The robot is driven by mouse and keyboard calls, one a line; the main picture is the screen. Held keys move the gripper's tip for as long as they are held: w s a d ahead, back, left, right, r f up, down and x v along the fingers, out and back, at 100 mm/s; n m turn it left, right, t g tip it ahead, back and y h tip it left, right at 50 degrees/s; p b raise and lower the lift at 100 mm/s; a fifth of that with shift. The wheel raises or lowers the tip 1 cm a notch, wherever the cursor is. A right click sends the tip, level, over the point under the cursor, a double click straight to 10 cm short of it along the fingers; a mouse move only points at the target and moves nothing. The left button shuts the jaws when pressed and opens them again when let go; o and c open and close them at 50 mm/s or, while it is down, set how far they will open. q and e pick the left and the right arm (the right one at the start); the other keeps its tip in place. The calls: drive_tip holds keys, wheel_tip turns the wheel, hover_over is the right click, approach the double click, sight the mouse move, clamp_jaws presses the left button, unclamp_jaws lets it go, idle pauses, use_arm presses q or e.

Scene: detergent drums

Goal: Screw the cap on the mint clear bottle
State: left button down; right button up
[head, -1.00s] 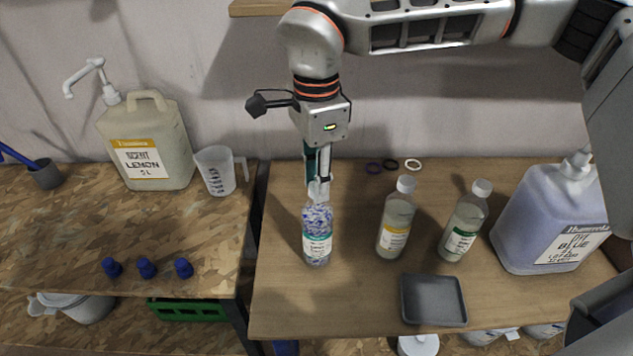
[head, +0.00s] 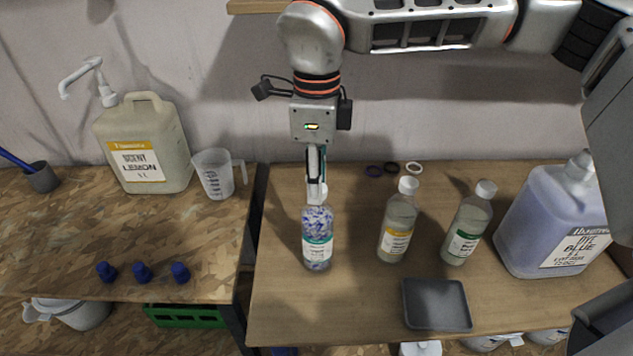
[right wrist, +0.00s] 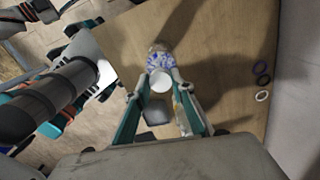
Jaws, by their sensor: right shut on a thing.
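The bottle with blue-and-white specks and a teal label (head: 317,243) stands upright on the right-hand table; I take it for the mint one, though its label is too small to read. My right gripper (head: 316,190) points straight down over its neck and is shut on the white cap (right wrist: 161,80). The cap is at the bottle's mouth; I cannot tell how far it sits on the thread. In the right wrist view the two teal fingers (right wrist: 160,84) flank the cap, with the speckled bottle (right wrist: 158,62) beyond it. My left gripper is not in view.
Two capped bottles, yellow-labelled (head: 397,228) and green-labelled (head: 467,228), stand to the right, with a grey tray (head: 436,328) in front. A blue jug (head: 552,222) is farther right. Rings (head: 392,168) lie behind. A measuring jug (head: 215,174) and lemon jug (head: 143,148) stand left.

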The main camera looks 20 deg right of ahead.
drive_tip(key=m, duration=0.3)
drive_tip(key=shift+f+b, duration=0.15)
drive_tip(key=shift+b, duration=0.25)
drive_tip(key=m, duration=0.2)
drive_tip(key=shift+m, duration=0.4)
drive_tip(key=o, duration=0.5)
drive_tip(key=shift+w, duration=0.1)
drive_tip(key=shift+r, duration=0.3)
